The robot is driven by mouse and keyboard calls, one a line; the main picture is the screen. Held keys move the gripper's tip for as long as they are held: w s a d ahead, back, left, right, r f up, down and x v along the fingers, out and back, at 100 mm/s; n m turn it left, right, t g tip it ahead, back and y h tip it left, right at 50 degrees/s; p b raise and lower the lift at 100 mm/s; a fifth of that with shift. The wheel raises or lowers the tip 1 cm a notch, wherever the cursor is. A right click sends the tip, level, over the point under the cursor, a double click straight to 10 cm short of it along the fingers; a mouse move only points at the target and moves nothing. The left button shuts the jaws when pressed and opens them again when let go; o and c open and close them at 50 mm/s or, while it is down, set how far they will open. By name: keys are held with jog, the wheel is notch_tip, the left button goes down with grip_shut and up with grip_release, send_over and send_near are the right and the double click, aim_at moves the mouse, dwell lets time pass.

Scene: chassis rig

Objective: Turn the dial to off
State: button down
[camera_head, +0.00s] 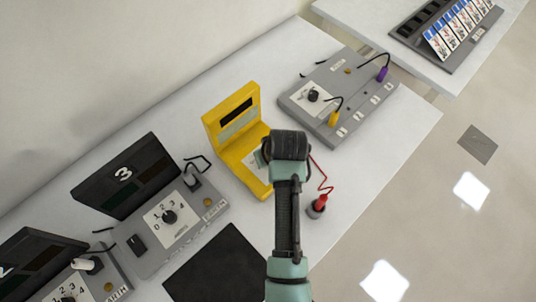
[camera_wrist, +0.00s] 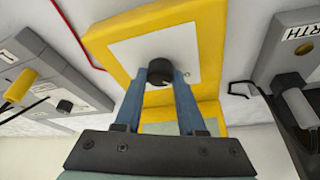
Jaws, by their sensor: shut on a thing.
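The dial (camera_wrist: 159,73) is a small dark round knob on the white face plate of the yellow meter (camera_wrist: 212,45). In the wrist view my gripper (camera_wrist: 161,78) has its two blue-grey fingers on either side of the dial, shut on it. The face markings are mostly too small to read, so I cannot tell which setting the dial points to. In the head view the yellow meter (camera_head: 213,128) stands on the white table, with its dark display upright at the back. My arm hides the dial and my fingertips there.
A grey box (camera_head: 357,97) with a black knob and yellow and purple plugs lies behind to the right. A red plug (camera_head: 318,205) with a red cable is right of my arm. Grey units with black panels (camera_head: 122,176) stand at the left, near a black mat (camera_head: 222,268).

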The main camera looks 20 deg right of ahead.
jog(key=c, duration=0.5)
grip_release()
jog(key=shift+r, duration=0.1)
jog(key=v, duration=1.2)
jog(key=shift+s+r, duration=0.2)
jog(key=shift+r, duration=0.15)
